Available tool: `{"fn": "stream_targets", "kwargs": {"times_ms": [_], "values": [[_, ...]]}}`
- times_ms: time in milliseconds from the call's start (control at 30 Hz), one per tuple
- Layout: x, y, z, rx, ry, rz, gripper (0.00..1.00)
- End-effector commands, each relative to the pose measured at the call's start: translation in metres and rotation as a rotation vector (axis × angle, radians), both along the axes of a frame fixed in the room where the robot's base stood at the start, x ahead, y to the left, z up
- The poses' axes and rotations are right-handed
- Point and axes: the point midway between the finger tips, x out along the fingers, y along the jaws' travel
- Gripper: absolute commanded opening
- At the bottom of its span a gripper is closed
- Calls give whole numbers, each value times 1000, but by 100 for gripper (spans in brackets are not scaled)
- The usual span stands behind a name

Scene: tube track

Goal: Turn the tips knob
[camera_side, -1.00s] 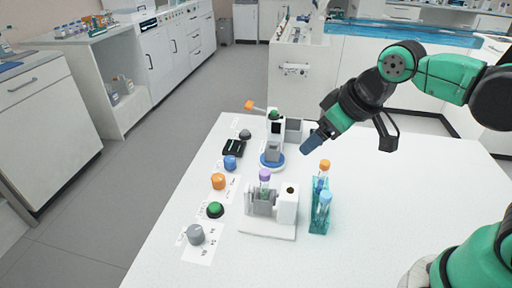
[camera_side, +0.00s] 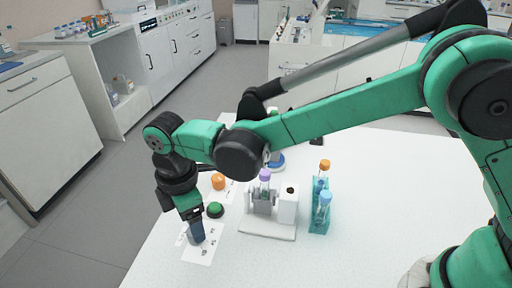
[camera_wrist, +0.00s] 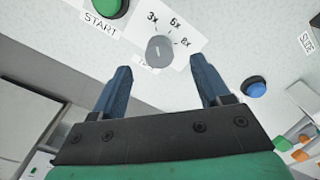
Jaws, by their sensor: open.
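The tips knob is a round grey dial (camera_wrist: 159,51) on a white label marked 3x, 6x and 8x in the wrist view. Part of the word below it is covered by the knob. A light mark shows on its face. My gripper (camera_wrist: 161,72) is open, with its two blue fingers spread left and right and the knob in line with the gap, just beyond the fingertips. In the side view my gripper (camera_side: 197,234) points down over the knob's white label (camera_side: 205,250) and hides the knob. I cannot tell whether the fingers touch it.
A green START button (camera_wrist: 110,6) and a blue button (camera_wrist: 254,90) flank the knob. In the side view, a green button (camera_side: 215,209), an orange knob (camera_side: 218,181), a device (camera_side: 287,205) with a purple-capped tube (camera_side: 265,176), and a teal tube rack (camera_side: 319,222) stand nearby.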

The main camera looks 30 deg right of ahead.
Motion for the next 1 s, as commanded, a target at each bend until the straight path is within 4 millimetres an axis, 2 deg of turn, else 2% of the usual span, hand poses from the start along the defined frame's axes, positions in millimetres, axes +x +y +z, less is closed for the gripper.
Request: {"fn": "stream_targets", "kwargs": {"times_ms": [100, 233, 567, 800, 1000], "values": [[0, 0, -18, 1, -1, -2, 70], [0, -1, -32, 1, -2, -4, 70], [0, -1, -38, 2, -2, -5, 70], [0, -1, -38, 2, -2, -5, 2], [0, -1, -38, 1, -1, -10, 0]]}}
